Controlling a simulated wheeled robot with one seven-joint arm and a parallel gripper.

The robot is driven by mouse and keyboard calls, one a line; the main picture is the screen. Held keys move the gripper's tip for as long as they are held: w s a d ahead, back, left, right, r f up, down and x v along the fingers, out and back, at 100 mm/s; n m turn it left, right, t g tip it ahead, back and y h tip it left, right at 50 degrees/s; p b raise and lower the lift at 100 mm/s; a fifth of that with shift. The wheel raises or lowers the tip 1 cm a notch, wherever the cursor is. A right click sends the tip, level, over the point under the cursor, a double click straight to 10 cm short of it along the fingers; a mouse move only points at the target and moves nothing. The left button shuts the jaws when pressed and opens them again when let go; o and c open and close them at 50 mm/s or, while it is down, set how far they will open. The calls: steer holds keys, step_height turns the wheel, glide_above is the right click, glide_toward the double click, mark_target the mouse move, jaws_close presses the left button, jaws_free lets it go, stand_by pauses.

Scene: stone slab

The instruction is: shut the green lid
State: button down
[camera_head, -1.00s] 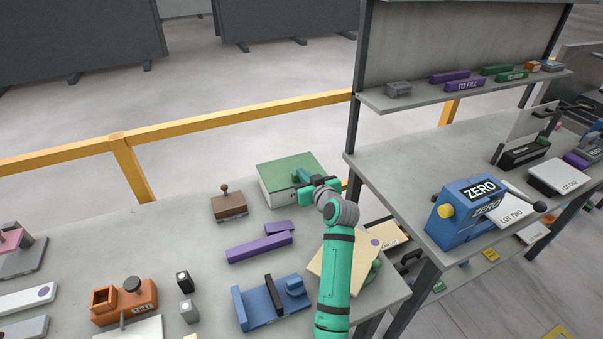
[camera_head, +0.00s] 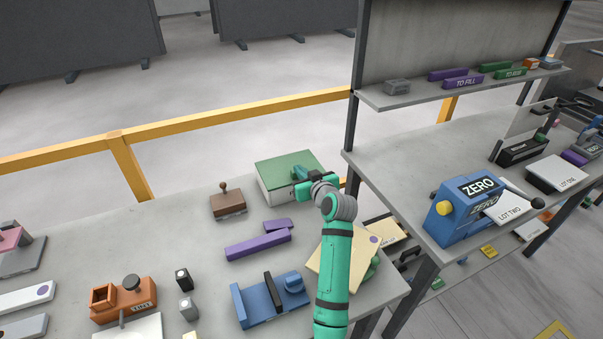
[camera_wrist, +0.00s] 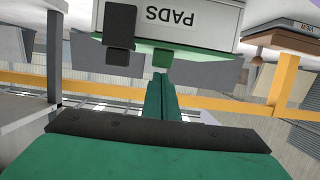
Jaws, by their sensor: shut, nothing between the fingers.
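The green lid (camera_head: 284,164) lies flat, or nearly so, on a pale box (camera_head: 272,195) at the back edge of the slab. In the wrist view the box is upside down, with a PADS label (camera_wrist: 172,16) on its wall. The lid's green edge (camera_wrist: 140,43) and a small green tab (camera_wrist: 162,57) show below it. My gripper (camera_head: 298,182) is at the lid's front right part. In the wrist view my gripper (camera_wrist: 161,78) has its fingers together and empty, tips close to the tab. I cannot tell whether they touch, or whether a thin gap is left under the lid.
A brown stamp (camera_head: 228,204) stands left of the box. Purple blocks (camera_head: 258,245) and a blue holder (camera_head: 268,303) lie nearer. Cream folders (camera_head: 330,262) lie beside my arm. A grey shelf unit (camera_head: 400,170) rises at the right, and a yellow rail (camera_head: 230,118) runs behind.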

steer(key=s+d, duration=0.3)
steer(key=s, duration=0.5)
steer(key=shift+s+d+f, duration=0.15)
steer(key=shift+s, duration=0.15)
